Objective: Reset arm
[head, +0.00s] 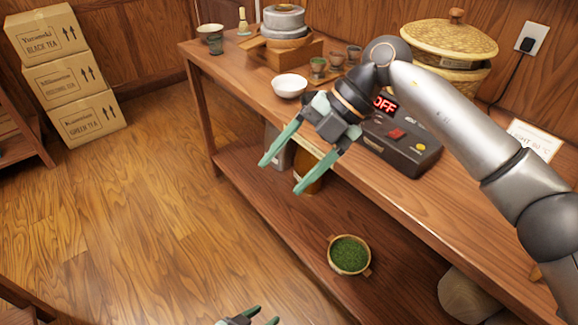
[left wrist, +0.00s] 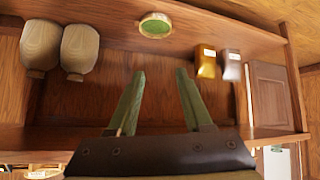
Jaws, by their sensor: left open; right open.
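My right gripper (head: 281,178) hangs at the front edge of the wooden table in the head view, its two green fingers apart and empty. Its arm reaches in from the right across the table. My left gripper (head: 267,315) shows only in part at the bottom edge of the head view, over the floor. In the left wrist view its green fingers (left wrist: 160,72) are spread with nothing between them. They point towards the lower shelf.
The table (head: 436,210) holds a black device (head: 405,140) reading OFF, a white bowl (head: 290,86) and a woven basket (head: 440,42). A pan of green tea (head: 349,255) sits on the lower shelf (head: 262,192). Tea boxes (head: 65,85) stand far left. The floor (head: 130,220) is clear.

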